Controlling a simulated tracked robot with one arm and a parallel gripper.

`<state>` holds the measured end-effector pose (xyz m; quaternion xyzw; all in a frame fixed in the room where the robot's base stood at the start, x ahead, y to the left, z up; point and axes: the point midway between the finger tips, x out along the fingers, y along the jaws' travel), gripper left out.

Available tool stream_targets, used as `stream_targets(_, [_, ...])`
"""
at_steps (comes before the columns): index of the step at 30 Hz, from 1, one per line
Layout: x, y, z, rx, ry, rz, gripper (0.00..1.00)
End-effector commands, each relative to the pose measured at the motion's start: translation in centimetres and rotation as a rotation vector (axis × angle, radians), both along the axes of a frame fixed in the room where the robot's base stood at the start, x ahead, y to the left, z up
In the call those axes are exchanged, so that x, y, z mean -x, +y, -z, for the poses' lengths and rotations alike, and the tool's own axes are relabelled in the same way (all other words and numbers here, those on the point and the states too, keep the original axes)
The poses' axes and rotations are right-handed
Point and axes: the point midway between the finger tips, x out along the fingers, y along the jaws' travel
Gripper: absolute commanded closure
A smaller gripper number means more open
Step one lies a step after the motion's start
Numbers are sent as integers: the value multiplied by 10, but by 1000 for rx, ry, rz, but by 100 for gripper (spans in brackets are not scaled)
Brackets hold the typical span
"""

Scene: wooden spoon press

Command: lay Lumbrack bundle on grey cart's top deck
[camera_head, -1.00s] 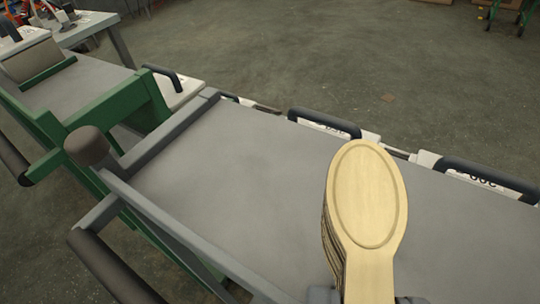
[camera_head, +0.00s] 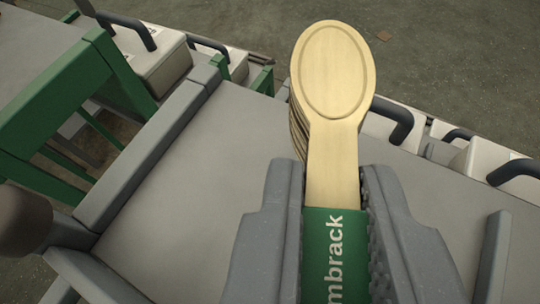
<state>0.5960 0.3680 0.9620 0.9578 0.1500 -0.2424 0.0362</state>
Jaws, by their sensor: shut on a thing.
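The Lumbrack bundle (camera_head: 334,150) is a stack of pale wooden spoons with a green band reading "mbrack" in the visible part. My gripper (camera_head: 333,200) is shut on it, with one grey finger on each side of the band. The spoon bowls point away from me, toward the top of the picture. The grey cart's top deck (camera_head: 190,190) lies below and around the bundle, flat and bare where it shows. I cannot tell whether the bundle touches the deck. The gripper and bundle hide the middle of the deck.
A raised grey rail (camera_head: 150,155) edges the deck on the left, with a dark round knob (camera_head: 22,222) beyond it. A green-framed cart (camera_head: 60,95) stands close at the left. Pale bins with dark handles (camera_head: 395,120) line the far side. A grey upright (camera_head: 493,255) stands at the right.

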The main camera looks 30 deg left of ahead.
Motion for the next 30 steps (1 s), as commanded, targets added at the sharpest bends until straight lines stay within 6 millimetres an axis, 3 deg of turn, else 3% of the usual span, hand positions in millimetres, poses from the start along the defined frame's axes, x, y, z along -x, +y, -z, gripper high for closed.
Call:
stream_targets(10, [-9,11,1,1,2,-2,100])
stream_targets(18, [-8,10,39,1,3,-1,100])
stream_targets(29, [-7,11,39,1,2,-3,100])
stream_targets(30, [-7,11,39,1,1,-3,76])
